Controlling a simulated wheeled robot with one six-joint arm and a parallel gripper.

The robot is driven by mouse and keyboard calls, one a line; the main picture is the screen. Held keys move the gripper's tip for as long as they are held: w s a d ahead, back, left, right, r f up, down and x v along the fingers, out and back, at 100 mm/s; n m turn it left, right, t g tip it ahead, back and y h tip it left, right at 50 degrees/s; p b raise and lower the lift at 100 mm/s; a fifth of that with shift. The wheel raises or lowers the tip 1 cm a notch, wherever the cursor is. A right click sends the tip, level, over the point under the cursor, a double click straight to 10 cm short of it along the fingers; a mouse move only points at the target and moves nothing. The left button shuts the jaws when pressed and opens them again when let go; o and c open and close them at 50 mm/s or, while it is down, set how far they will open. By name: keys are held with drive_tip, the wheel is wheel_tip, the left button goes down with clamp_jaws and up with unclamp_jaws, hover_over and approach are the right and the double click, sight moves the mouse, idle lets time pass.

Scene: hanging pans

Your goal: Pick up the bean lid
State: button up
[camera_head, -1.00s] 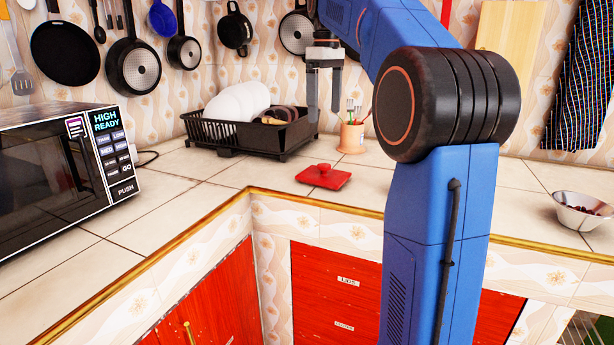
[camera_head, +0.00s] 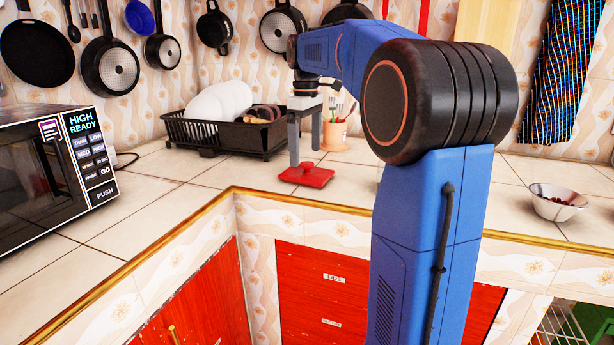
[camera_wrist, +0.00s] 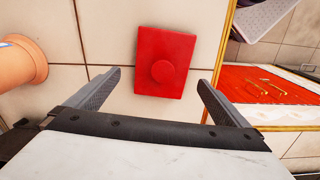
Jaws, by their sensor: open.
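The bean lid is a red, roughly square lid (camera_head: 306,176) with a round knob, lying flat on the tiled counter near its front edge. In the wrist view the lid (camera_wrist: 165,62) lies just beyond the fingertips, between the lines of the two fingers, with its knob facing the camera. My gripper (camera_head: 304,157) points down above the lid in the head view. It also shows in the wrist view (camera_wrist: 160,84), with its two fingers wide apart and nothing between them. I cannot tell the exact height of the fingertips over the lid.
A black dish rack (camera_head: 222,133) with white plates stands behind and left of the lid. A terracotta utensil pot (camera_head: 334,134) stands close behind my gripper. A microwave (camera_head: 55,165) is at left, a metal bowl (camera_head: 556,203) at right.

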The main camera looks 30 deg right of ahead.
sight(307, 164)
drive_tip(key=shift+s+f, duration=0.2)
drive_tip(key=shift+f, duration=1.1)
drive_tip(key=shift+s+f, duration=0.15)
drive_tip(key=shift+f, duration=1.1)
drive_tip(key=c, duration=1)
